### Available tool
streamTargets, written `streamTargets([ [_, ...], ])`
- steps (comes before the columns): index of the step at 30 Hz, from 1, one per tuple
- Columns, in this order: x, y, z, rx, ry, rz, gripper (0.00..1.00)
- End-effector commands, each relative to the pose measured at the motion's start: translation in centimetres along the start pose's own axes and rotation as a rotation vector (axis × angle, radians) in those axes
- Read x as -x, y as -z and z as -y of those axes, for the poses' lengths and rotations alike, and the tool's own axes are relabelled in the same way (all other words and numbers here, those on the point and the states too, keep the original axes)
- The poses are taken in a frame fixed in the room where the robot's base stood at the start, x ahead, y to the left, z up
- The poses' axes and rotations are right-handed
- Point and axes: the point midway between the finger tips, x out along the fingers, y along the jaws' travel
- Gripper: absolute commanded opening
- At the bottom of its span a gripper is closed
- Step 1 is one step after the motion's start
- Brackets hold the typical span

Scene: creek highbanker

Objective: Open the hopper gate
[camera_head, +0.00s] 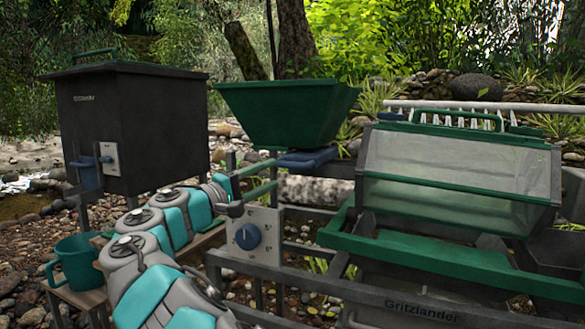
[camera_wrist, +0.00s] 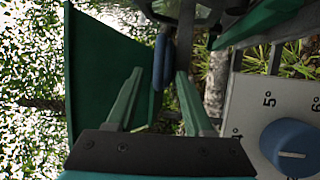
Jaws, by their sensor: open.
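The green hopper (camera_head: 285,110) stands at the centre of the head view, with a blue gate piece (camera_head: 309,157) just below its base. My gripper (camera_head: 275,173) is open and empty, to the left of the gate and close to it, its green fingers pointing right. In the wrist view the hopper (camera_wrist: 98,70) is at left, turned on its side. The blue gate edge (camera_wrist: 158,62) shows between my fingertips (camera_wrist: 160,74). I cannot tell whether it lies between the fingers or just beyond them. No contact is visible.
A dial plate with a blue knob (camera_head: 248,236) sits just below my gripper; the knob also shows in the wrist view (camera_wrist: 290,145). The green-framed highbanker (camera_head: 460,180) is at right. A black box (camera_head: 140,125) and a green mug (camera_head: 76,262) are at left.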

Motion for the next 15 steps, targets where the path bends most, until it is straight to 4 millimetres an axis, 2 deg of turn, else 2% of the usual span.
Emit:
streamTargets([
  [5,-0.5,0.2,-0.1,-0.002,-0.005,-0.004,0.52],
  [15,-5.3,0.1,-0.1,-0.002,-0.002,-0.002,0.52],
])
